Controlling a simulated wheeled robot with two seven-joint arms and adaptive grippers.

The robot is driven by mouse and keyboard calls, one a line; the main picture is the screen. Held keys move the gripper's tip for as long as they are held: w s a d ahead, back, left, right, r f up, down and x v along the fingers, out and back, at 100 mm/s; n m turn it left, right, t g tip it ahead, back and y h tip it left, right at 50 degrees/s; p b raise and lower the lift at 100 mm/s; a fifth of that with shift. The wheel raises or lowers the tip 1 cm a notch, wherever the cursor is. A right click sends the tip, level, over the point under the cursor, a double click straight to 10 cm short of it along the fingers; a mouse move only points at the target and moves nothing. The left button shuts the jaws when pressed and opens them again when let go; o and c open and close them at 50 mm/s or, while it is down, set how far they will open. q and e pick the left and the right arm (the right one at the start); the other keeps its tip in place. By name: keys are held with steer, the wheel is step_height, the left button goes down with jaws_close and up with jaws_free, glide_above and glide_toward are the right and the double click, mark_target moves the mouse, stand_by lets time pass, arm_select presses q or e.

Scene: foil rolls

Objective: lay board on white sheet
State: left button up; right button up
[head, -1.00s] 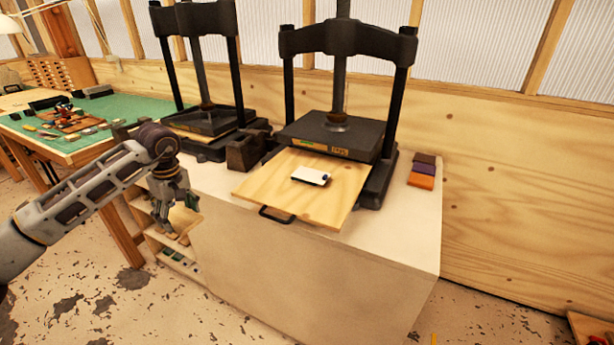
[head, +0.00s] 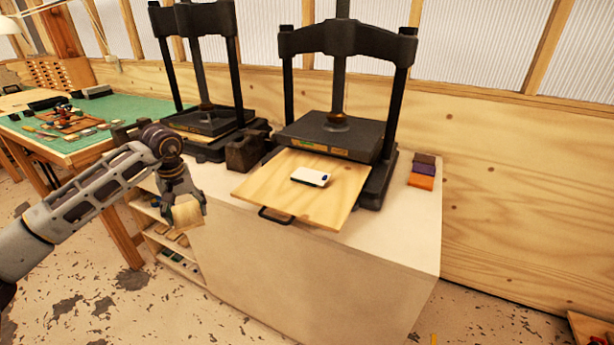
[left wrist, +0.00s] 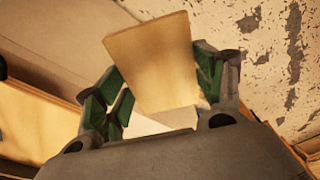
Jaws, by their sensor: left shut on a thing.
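My left gripper (head: 180,200) is shut on a small light-wood board (head: 187,214), held in the air in front of the left side of the white bench. In the left wrist view the board (left wrist: 152,62) sits tilted between the green-padded fingers of the gripper (left wrist: 158,95). The white sheet (head: 311,176) lies on the plywood pull-out board (head: 325,205) of the right press, with a small dark blue mark at its right end. The held board is apart from the sheet, to its lower left. My right gripper is not in view.
The black press (head: 335,132) stands over the back of the plywood. A second press (head: 205,120) and a dark block (head: 247,150) stand to its left. Orange and dark blocks (head: 422,170) lie at right. Shelves (head: 170,245) with small pieces open below left.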

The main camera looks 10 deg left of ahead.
arm_select(q)
steer(key=d+f+m, duration=0.4)
steer(key=d+f, duration=0.2)
steer(key=d, duration=0.5)
steer(key=d+f+m, duration=0.4)
steer(key=d+f, duration=0.2)
steer(key=d, duration=0.5)
steer(key=shift+s+h, duration=0.2)
steer(key=shift+h, duration=0.2)
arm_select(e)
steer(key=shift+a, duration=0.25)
arm_select(q)
steer(key=shift+s+d, duration=0.1)
steer(key=shift+d, duration=0.7)
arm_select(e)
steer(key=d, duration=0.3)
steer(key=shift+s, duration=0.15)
